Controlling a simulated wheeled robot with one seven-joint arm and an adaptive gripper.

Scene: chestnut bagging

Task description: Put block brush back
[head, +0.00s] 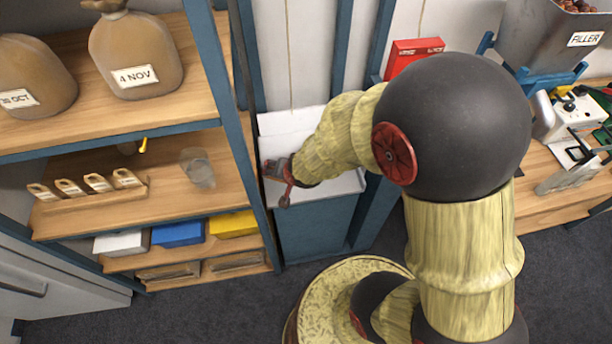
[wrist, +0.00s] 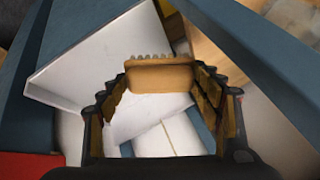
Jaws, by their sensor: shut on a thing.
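My gripper (head: 281,178) reaches to the left, in front of the blue cabinet (head: 315,225) and its white top (head: 345,183), close to the right post of the shelf unit. In the wrist view my gripper (wrist: 165,85) is shut on a light wooden piece with a toothed upper edge, which looks like the block brush (wrist: 160,76). It lies across between the fingertips. White surfaces (wrist: 100,55) show beyond and below it. In the head view I cannot make out the brush at the gripper.
The wooden shelf unit (head: 238,120) at left carries sacks (head: 135,50), a row of tags (head: 97,182), a clear cup (head: 197,167) and coloured bins (head: 178,233). A red box (head: 412,50) is behind my arm. The filler hopper (head: 550,35) and a workbench (head: 530,200) are at right.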

